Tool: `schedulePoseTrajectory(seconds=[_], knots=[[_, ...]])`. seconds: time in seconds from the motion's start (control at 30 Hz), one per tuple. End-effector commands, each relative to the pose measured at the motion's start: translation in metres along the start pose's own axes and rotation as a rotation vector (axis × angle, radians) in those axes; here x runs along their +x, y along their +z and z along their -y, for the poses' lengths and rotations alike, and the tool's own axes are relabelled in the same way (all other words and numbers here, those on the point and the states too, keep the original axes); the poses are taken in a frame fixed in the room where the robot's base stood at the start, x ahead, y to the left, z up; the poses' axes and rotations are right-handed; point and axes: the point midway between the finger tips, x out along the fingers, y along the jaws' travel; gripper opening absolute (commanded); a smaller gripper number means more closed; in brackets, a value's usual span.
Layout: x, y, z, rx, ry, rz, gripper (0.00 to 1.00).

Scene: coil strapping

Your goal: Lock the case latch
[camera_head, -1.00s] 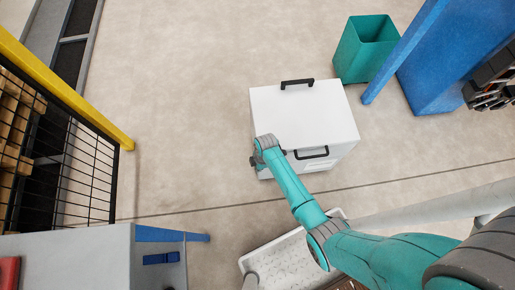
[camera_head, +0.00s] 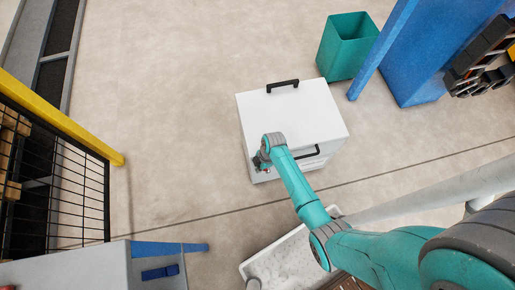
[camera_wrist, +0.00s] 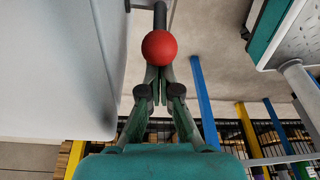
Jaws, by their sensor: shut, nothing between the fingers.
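The white case (camera_head: 290,112) stands on the floor in the head view, with black handles at its far and near sides. Its pale wall (camera_wrist: 55,65) fills the left of the wrist view. A red ball knob (camera_wrist: 159,47) on a dark rod sits beside this wall; it looks like the latch handle. In the head view a small red spot shows by my gripper (camera_head: 261,160), at the case's near left. In the wrist view my gripper (camera_wrist: 155,88) is shut and empty, its tips right at the knob's lower side. I cannot tell whether they touch it.
A green bin (camera_head: 347,47) and a blue post (camera_head: 387,48) stand beyond the case at right. A yellow-railed mesh fence (camera_head: 65,125) is at left, a grey bench (camera_head: 75,268) at lower left. A white tray (camera_head: 290,262) lies near. Floor left of the case is clear.

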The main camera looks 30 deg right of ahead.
Motion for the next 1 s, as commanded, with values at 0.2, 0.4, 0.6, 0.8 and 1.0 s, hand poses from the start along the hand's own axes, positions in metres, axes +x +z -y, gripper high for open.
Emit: schedulePoseTrajectory(seconds=[0.2,0.4,0.6,0.8,1.0], knots=[[-0.008,0.012,0.003,-0.003,0.027,-0.143,0.0],[-0.014,0.02,0.004,-0.012,0.041,-0.203,0.0],[-0.015,0.023,0.005,-0.013,0.039,-0.201,0.0],[-0.015,0.023,0.005,-0.013,0.039,-0.199,0.0],[-0.015,0.016,0.002,-0.015,0.04,-0.199,0.0]])
